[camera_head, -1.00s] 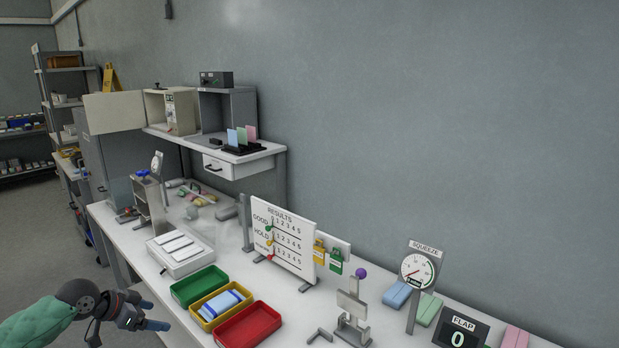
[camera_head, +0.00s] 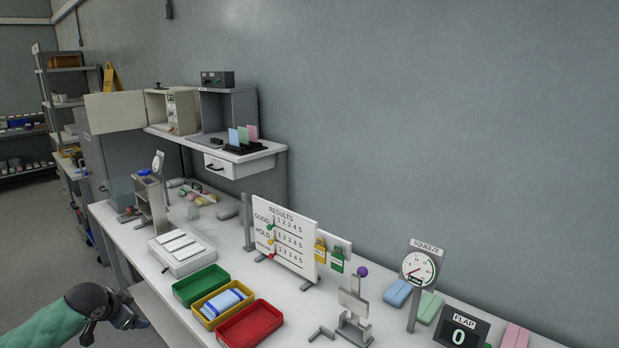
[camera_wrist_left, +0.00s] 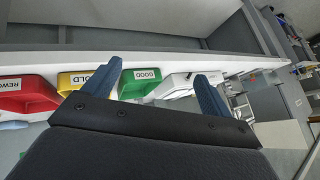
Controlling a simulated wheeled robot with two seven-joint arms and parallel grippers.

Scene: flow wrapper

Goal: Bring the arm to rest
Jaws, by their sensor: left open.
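My left gripper (camera_head: 145,322) is at the lower left of the head view, in front of the bench's front edge and left of the trays. Its fingers barely show there. In the left wrist view the two blue fingers (camera_wrist_left: 155,85) stand wide apart with nothing between them. The sleeve of my left arm (camera_head: 48,325) is green. My right gripper is in neither view.
The white bench (camera_head: 143,239) bears a green tray (camera_head: 186,297), a yellow tray (camera_head: 208,322) holding blue-and-white packs, and a red tray (camera_head: 262,333). A results board (camera_head: 285,238), a squeeze gauge (camera_head: 418,268) and a flap display (camera_head: 460,332) stand farther right.

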